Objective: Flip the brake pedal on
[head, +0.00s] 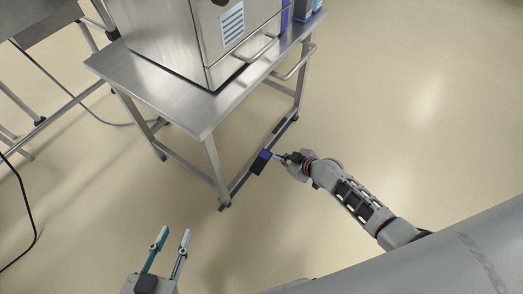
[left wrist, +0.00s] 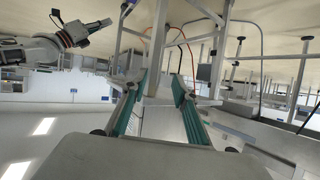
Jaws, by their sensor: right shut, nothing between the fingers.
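My left gripper (head: 172,239) is open and empty over bare floor at the lower left, well away from the pedal. Its teal fingers also show in the left wrist view (left wrist: 164,80).
The steel table (head: 180,102) carries a large metal machine (head: 203,40) with a bar handle and a label. Another steel table (head: 42,17) stands at the upper left. A black cable (head: 27,199) lies at the far left. The floor right of the table is clear.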

